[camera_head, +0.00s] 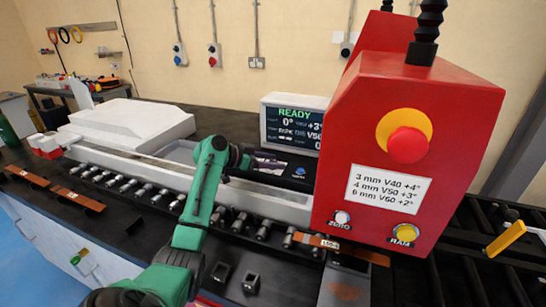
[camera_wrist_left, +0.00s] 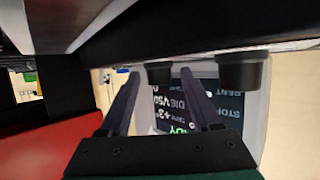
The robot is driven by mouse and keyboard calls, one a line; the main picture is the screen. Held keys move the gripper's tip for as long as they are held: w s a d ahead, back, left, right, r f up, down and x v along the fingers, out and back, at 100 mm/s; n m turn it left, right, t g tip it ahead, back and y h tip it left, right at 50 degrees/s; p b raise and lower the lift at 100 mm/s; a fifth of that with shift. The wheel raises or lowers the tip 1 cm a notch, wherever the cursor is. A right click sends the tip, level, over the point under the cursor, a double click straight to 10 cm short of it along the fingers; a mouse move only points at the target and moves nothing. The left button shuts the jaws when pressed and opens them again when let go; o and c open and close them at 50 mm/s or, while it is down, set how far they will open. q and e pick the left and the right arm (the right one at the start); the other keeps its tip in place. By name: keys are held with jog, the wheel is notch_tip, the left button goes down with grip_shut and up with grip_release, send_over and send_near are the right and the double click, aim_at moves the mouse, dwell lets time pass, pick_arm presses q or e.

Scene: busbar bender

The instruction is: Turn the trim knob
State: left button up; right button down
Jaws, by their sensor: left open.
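My left gripper (camera_head: 243,160) reaches in beside the display unit in the head view, its fingertips hard to make out there. In the left wrist view my left gripper (camera_wrist_left: 160,76) is open, with two dark fingers apart. One dark round knob (camera_wrist_left: 158,70) shows between the fingertips; I cannot tell whether they touch it. A second dark knob (camera_wrist_left: 240,72) is to the right of the fingers. No label shows which one is the trim knob. The display (camera_head: 292,125) reads READY, 0° and +3°. My right gripper is not in view.
A red control box (camera_head: 440,120) with a red mushroom button (camera_head: 407,145) stands close on the right. A row of metal rollers (camera_head: 125,185) runs below the long white machine bed (camera_head: 265,200). Copper bars (camera_head: 80,198) lie at the left.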

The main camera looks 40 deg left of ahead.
pick_arm(q)
jog(key=shift+w+d+f, duration=0.1)
jog(key=shift+w, duration=0.1)
grip_shut()
jog(key=shift+n+t+y+p, duration=0.4)
jog(key=shift+n+t+y, duration=0.1)
jog(key=shift+n+y, duration=0.85)
grip_release()
jog(key=shift+s, duration=0.1)
